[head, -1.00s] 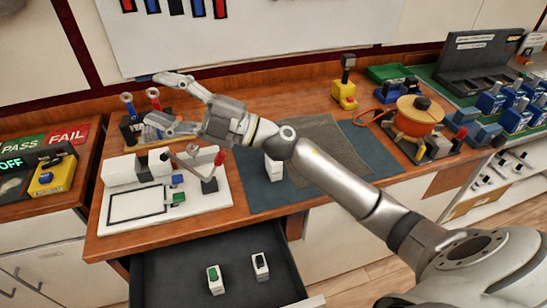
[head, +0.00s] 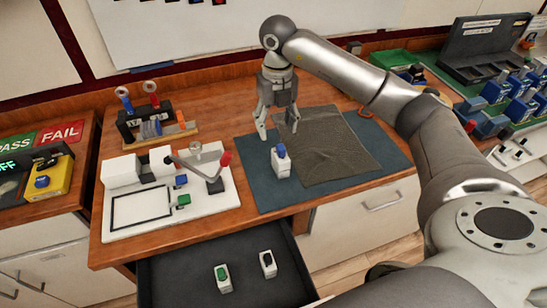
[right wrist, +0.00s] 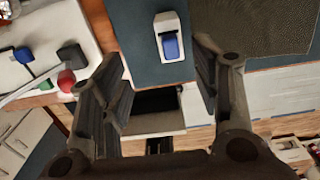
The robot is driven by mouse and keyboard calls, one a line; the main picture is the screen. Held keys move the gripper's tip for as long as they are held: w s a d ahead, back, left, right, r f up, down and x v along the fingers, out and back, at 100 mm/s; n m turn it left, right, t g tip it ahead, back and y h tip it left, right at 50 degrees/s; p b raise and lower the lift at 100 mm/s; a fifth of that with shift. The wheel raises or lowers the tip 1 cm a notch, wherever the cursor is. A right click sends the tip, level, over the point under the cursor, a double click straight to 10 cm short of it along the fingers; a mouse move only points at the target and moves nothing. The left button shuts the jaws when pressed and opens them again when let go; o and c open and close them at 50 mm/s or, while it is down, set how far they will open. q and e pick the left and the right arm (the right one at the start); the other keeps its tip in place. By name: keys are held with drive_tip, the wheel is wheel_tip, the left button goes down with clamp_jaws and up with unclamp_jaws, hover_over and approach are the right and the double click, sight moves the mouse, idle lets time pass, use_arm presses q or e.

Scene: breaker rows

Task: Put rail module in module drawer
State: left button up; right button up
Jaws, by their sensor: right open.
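A white rail module with a blue top (head: 281,161) stands on the blue-grey mat (head: 262,188); it also shows in the right wrist view (right wrist: 170,36), beyond the fingertips. My right gripper (head: 277,134) is open and empty, pointing down just behind and above the module, apart from it as far as I can tell. The module drawer (head: 178,278) is pulled open below the table front. Inside it stand a module with a green top (head: 222,278) and one with a black top (head: 268,263). My left gripper is not in view.
A white test fixture (head: 219,200) with a red-knobbed lever stands left of the mat. A rumpled dark cloth (head: 335,150) covers the mat's right part. A tool rack (head: 152,125) stands behind the fixture. Blue modules (head: 492,92) stand far right.

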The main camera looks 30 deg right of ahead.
sight(281, 146)
drive_tip(key=f, duration=0.3)
drive_tip(key=d+f+p, duration=0.1)
drive_tip(key=shift+s+f, duration=0.3)
drive_tip(key=shift+s, duration=0.1)
drive_tip(key=shift+w+a+f+p, duration=0.1)
drive_tip(key=shift+f+p, duration=0.2)
drive_tip(key=shift+f, duration=0.25)
drive_tip(key=shift+f+p, duration=0.35)
drive_tip(key=f, duration=0.1)
drive_tip(key=f+p, duration=0.1)
drive_tip(key=f, duration=0.1)
drive_tip(key=shift+s+f+p, duration=0.2)
drive_tip(key=shift+s+p, duration=0.1)
drive_tip(key=shift+f, duration=0.45)
drive_tip(key=c, duration=1.3)
drive_tip(key=shift+o, duration=0.2)
drive_tip(key=shift+w+r, duration=0.1)
